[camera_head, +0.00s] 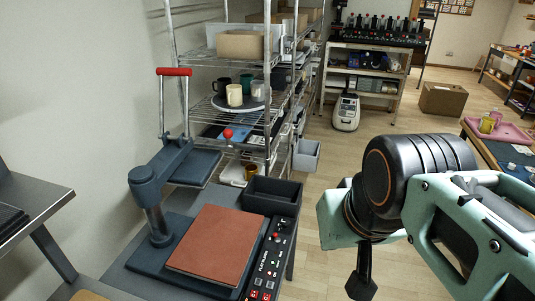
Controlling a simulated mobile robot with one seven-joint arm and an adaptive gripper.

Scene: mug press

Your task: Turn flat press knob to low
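The flat press (152,187) stands at the lower left, with a red-handled lever (174,72) and a raised dark upper plate (196,166). A reddish-brown pad (215,243) lies on its base. The black control panel (268,262) runs along the base's right side, with small knobs and red buttons. A small red and light knob (277,237) shows near its far end; its setting is too small to read. My gripper (361,287) hangs over the floor, right of the panel and apart from it. Its fingers look dark and narrow; whether they are open is unclear.
A dark open bin (272,195) sits just behind the panel. A wire shelf (215,107) with mugs and a cardboard box (241,44) stands behind the press. A grey tray (25,212) is at the left edge. The floor (335,190) between press and arm is clear.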

